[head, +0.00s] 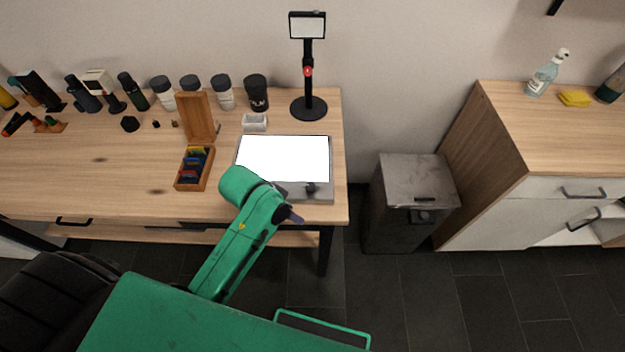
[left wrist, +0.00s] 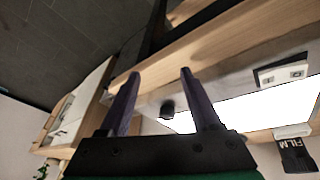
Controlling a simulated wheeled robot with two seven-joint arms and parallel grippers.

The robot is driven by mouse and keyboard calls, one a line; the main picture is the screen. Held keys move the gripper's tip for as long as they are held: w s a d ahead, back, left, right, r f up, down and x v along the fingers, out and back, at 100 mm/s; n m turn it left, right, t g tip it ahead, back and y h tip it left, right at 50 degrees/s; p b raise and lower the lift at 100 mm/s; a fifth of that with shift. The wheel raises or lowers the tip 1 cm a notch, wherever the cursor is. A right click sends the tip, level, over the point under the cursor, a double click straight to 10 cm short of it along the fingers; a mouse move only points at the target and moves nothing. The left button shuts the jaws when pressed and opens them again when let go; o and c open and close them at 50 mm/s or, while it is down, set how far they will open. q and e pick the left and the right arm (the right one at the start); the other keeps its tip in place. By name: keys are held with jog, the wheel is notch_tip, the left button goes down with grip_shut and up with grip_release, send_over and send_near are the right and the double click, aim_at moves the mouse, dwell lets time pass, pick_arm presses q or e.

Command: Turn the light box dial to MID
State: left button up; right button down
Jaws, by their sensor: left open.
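The light box (head: 325,193) lies on the table's right end with its white panel (head: 285,158) lit. Its dark dial (head: 311,187) is on the front strip, right of centre; the dial's setting is too small to read. In the left wrist view the dial (left wrist: 167,108) shows between the two fingers, beyond them and apart from them. My left gripper (head: 295,217) is at the light box's front edge, just in front of the dial; its fingers (left wrist: 160,73) are open and empty. My arm hides the box's front left corner. My right gripper is not in view.
A wooden box of coloured cards (head: 180,180) stands open left of the light box. A small white tray (head: 254,122) and a black tripod stand (head: 308,108) are behind it. A dark bin (head: 405,205) stands right of the table. Several jars line the back.

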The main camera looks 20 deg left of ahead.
pick_arm(q)
jog(key=w+d+r, duration=0.1)
jog(key=w+d+r+m, duration=0.1)
jog(key=d, duration=0.1)
jog(key=w+d+r+m+h, duration=0.1)
jog(key=w+d, duration=0.1)
jog(key=shift+r+g, duration=0.3)
jog(key=shift+r, duration=0.1)
notch_tip(320, 180, up, 4)
jog(key=w+d+m+g, duration=0.1)
jog(key=w+d+m, duration=0.1)
jog(key=w, duration=0.1)
notch_tip(320, 180, up, 7)
jog(key=g+y, duration=0.2)
jog(key=y, duration=0.1)
send_over(311, 185)
notch_tip(311, 185, down, 14)
jog(key=shift+s+r+p, duration=0.1)
jog(key=shift+r+p, duration=0.1)
jog(key=shift+p, duration=0.6)
jog(key=shift+f, duration=0.15)
grip_shut()
